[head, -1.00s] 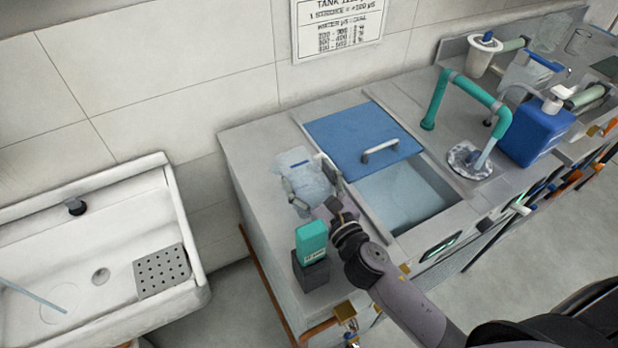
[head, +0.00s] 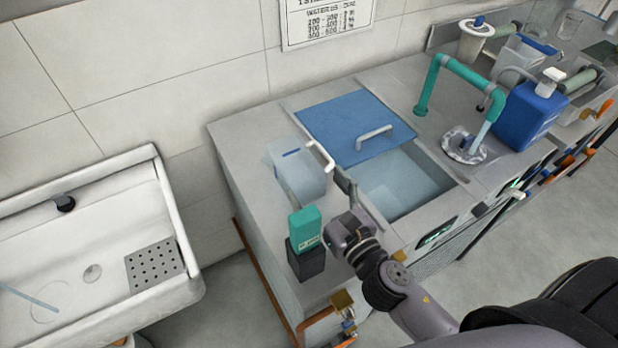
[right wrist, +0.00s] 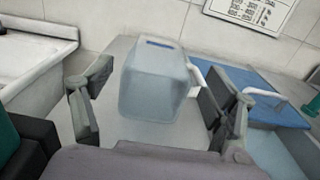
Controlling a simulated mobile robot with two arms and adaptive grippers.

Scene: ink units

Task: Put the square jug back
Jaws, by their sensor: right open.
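The square jug (head: 296,170) is a translucent, pale box-shaped jug with a blue mark on top and a white handle on its right. It stands upright on the grey counter (head: 247,140), left of the blue lid. My right gripper (head: 320,197) is open and empty in front of the jug; one finger is partly hidden in the head view. In the right wrist view, the jug (right wrist: 155,85) shows between the spread fingers (right wrist: 153,100) and beyond them, apart from them. My left gripper is not in view.
A teal box (head: 307,228) on a dark block (head: 306,260) stands close left of my right gripper. A blue lid (head: 350,130) partly covers a water tank (head: 405,185). A teal pipe (head: 450,66) and blue bottle (head: 530,115) stand farther right. A white sink (head: 120,210) is at left.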

